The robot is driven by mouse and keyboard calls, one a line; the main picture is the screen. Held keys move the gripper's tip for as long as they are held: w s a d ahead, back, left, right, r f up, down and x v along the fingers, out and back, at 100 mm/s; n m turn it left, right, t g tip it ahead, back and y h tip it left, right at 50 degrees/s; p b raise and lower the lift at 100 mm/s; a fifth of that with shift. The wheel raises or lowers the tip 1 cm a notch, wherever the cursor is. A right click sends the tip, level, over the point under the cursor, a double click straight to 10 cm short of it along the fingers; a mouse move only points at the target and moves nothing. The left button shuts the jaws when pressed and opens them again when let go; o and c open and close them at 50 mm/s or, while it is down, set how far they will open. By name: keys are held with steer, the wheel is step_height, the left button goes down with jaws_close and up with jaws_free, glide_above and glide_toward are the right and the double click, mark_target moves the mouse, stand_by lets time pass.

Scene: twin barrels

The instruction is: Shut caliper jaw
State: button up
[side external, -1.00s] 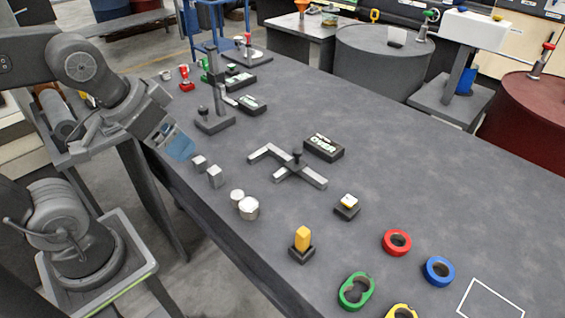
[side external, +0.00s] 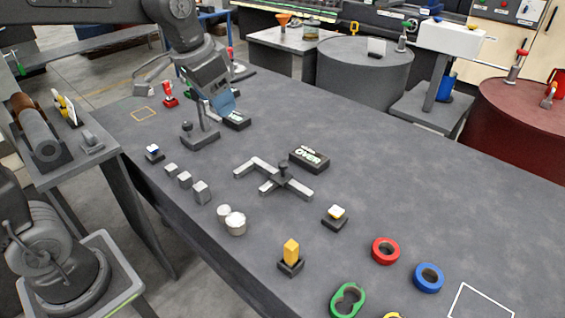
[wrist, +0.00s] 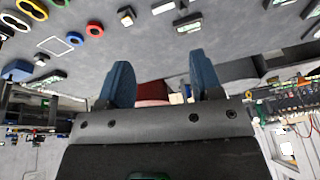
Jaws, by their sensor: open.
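The grey caliper (side external: 298,187) lies flat on the dark table in the side view. Its fixed jaw (side external: 246,170) is at the left end of the beam, and its sliding jaw (side external: 267,188) sits partway along, with a dark knob (side external: 284,167) on the slider. A clear gap shows between the two jaws. My gripper (side external: 223,105) is in the air beyond the caliper, up and left of it in the picture, by a dark stand. The wrist view shows the blue fingers (wrist: 162,78) apart with nothing between them.
A black box reading "OVER" (side external: 309,159) lies beside the caliper. The dark stand (side external: 200,138) is close to my gripper. Grey blocks (side external: 201,193), silver cylinders (side external: 235,224) and a yellow peg (side external: 291,252) line the near edge.

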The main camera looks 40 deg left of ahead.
steer(key=w+a+f+m+g, duration=0.1)
steer(key=w+f, duration=0.2)
steer(key=w, duration=0.4)
steer(key=w+a+f+m+g, duration=0.1)
steer(key=w+f, duration=0.1)
steer(key=w, duration=0.5)
steer(key=m+g, duration=0.1)
steer(key=g, duration=0.1)
glide_above(283, 163)
step_height(283, 163, down, 14)
step_height(283, 163, down, 13)
steer(key=shift+w+f, duration=0.1)
steer(key=c, duration=0.8)
steer(key=a, duration=1)
steer(key=shift+a, duration=0.3)
steer(key=o, duration=0.5)
steer(key=shift+a, duration=0.1)
steer(key=o, duration=0.3)
